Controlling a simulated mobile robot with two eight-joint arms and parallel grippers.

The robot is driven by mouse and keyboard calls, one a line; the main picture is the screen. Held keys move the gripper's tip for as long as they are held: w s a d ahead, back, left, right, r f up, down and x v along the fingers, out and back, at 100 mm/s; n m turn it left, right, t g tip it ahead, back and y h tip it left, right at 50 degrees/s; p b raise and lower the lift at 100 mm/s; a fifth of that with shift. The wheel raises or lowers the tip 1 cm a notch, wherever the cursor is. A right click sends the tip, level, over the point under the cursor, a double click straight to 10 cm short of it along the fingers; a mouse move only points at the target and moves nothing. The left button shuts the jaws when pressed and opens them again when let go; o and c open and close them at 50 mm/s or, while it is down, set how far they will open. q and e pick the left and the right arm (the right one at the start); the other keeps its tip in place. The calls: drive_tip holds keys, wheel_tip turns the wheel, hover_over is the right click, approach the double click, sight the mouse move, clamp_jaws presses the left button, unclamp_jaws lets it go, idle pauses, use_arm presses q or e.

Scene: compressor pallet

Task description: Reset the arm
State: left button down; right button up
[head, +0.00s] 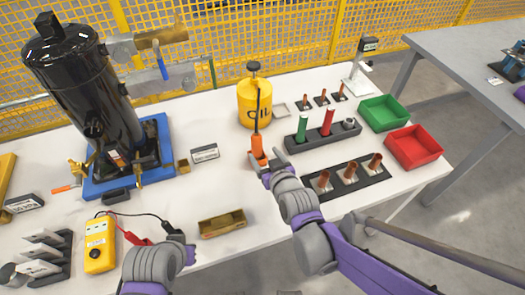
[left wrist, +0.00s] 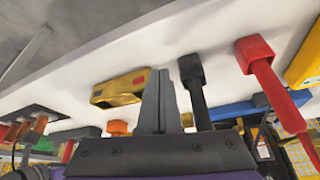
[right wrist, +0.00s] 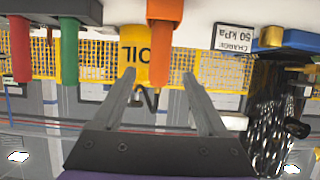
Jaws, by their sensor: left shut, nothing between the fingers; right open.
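My right gripper (head: 262,170) is over the bench, close to the upright orange handle (head: 257,148) in front of the yellow oil can (head: 252,108). In the right wrist view its fingers (right wrist: 160,73) are spread, with the orange handle (right wrist: 164,30) lined up in the gap; I cannot tell whether it lies between the tips or beyond them. My left gripper (left wrist: 160,75) is shut and empty, low at the bench's front edge. The black probe (left wrist: 194,90) is right beside its fingers, the red probe (left wrist: 265,75) farther right. My left wrist partly hides this area in the head view.
The black compressor tank (head: 75,80) stands on a blue base at left, the yellow meter (head: 99,245) in front. A brass tray (head: 222,223) lies between my arms. At right are a rack with green and red handles (head: 327,122), a socket rack (head: 345,180), and green (head: 384,113) and red (head: 414,147) bins.

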idle(0.5)
drive_tip(key=s+d+f+m+g+h, duration=0.2)
drive_tip(key=s+d+f+g, duration=0.15)
drive_tip(key=s+d, duration=0.6)
drive_tip(key=s+d+f+m+g+h, duration=0.15)
drive_tip(key=s+d+g, duration=0.35)
drive_tip(key=s, duration=0.8)
use_arm(q)
drive_tip(key=shift+r+p, duration=0.6)
wheel_tip(320, 180, up, 12)
drive_tip(key=w+p, duration=0.2)
drive_tip(key=p, duration=0.9)
drive_tip(key=shift+w+r+t, duration=0.2)
drive_tip(key=shift+t, duration=0.1)
use_arm(e)
wheel_tip(320, 180, up, 13)
drive_tip(key=w+d, duration=0.1)
drive_tip(key=shift+r+t+h, duration=0.15)
drive_tip(key=shift+t+h, duration=0.2)
drive_tip(key=shift+t, duration=0.1)
use_arm(q)
drive_tip(key=shift+s, duration=0.1)
